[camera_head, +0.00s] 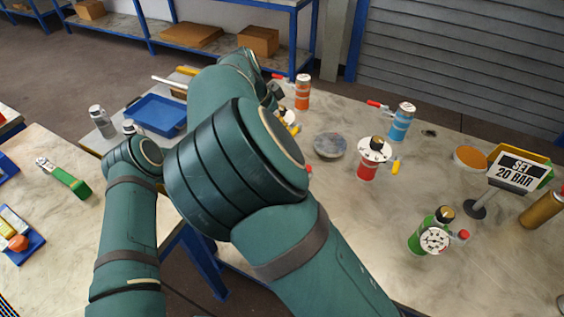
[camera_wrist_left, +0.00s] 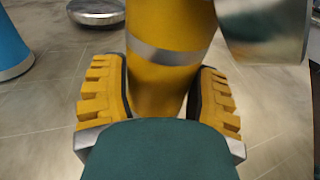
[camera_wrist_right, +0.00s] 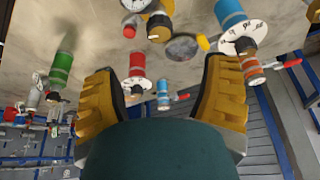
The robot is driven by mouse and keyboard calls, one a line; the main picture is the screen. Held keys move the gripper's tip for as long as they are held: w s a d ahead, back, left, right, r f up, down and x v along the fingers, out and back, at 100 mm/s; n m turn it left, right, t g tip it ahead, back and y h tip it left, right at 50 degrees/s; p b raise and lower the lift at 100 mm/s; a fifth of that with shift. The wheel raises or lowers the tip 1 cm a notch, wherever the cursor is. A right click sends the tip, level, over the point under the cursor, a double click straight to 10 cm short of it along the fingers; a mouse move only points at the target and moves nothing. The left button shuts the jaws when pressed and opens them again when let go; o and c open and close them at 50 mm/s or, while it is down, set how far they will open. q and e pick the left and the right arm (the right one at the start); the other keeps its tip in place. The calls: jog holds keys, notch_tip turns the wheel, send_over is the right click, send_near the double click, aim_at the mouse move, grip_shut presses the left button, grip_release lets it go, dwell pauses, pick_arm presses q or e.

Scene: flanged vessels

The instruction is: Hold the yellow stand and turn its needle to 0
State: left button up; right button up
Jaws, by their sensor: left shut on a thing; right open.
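The yellow stand (camera_wrist_left: 168,25) fills the middle of the left wrist view, a yellow cylinder with a pale metal band. My left gripper (camera_wrist_left: 160,75) is shut on it, one finger on each side. Its dial and needle are not visible in the left wrist view. In the right wrist view, a yellow body (camera_wrist_right: 166,8) with a white dial and a red knob is cut off at the top edge; I cannot read its needle. My right gripper (camera_wrist_right: 162,78) is open with nothing between its fingers. In the head view my arms hide both grippers and most of the stand.
On the table stand a red vessel (camera_head: 367,171), a green vessel (camera_head: 416,240), a blue vessel (camera_head: 401,125) and an orange vessel (camera_head: 302,92). A "SET 20 BAR" sign (camera_head: 516,172) is at the right. A grey disc (camera_head: 330,145) lies near the middle. A blue tray (camera_head: 158,115) is at the left.

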jog(key=x, duration=1.2)
jog(key=c, duration=1.2)
